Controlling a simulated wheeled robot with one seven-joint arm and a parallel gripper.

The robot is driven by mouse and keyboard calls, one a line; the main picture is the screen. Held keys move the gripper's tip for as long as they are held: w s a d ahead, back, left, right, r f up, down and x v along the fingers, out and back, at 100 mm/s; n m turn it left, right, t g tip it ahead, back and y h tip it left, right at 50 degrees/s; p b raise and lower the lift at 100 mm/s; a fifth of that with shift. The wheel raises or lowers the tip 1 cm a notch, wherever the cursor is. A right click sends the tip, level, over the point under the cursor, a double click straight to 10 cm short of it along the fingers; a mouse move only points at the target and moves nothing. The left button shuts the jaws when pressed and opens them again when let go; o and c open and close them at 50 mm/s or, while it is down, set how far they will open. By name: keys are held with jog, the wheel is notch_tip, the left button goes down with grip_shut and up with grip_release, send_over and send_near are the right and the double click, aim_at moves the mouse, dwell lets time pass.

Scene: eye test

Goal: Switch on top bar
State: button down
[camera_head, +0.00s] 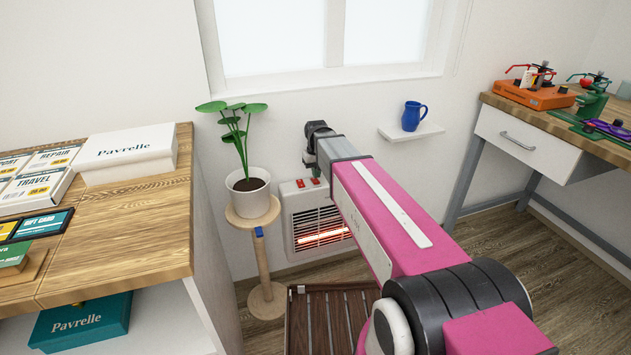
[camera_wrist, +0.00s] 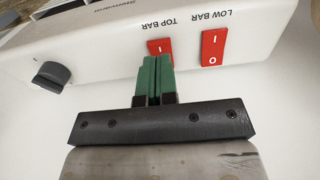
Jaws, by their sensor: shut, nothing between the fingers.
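The white wall heater (camera_head: 318,222) hangs below the window, with one bar glowing orange low behind its grille. In the wrist view its panel (camera_wrist: 110,32) appears upside down. The red TOP BAR switch (camera_wrist: 160,46) is partly hidden by my fingers; one "I" mark shows on it. The red LOW BAR switch (camera_wrist: 214,48) beside it shows "I" and "O". A dark knob (camera_wrist: 52,75) sits at the left of the panel. My gripper (camera_wrist: 153,62) is shut and empty, its green fingertips over the TOP BAR switch. I cannot tell whether they touch it.
A potted plant (camera_head: 248,185) on a wooden stand (camera_head: 262,262) is close left of the heater. A blue mug (camera_head: 414,115) stands on a small wall shelf (camera_head: 410,133) to the right. A slatted wooden thing (camera_head: 330,315) lies below.

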aim_at(316, 182)
jog(key=shift+f, duration=1.25)
dwell(0.8)
jog(key=shift+r, duration=3.5)
jog(key=s+d+f+m, duration=0.1)
jog(key=s+d+f, duration=0.5)
jog(key=s, duration=0.4)
jog(key=s+d+f+m, duration=0.2)
jog(key=s+d+f, duration=0.4)
jog(key=s, duration=0.4)
jog(key=shift+s+d+f, duration=0.15)
jog(key=shift+d+f, duration=0.2)
jog(key=shift+d, duration=0.3)
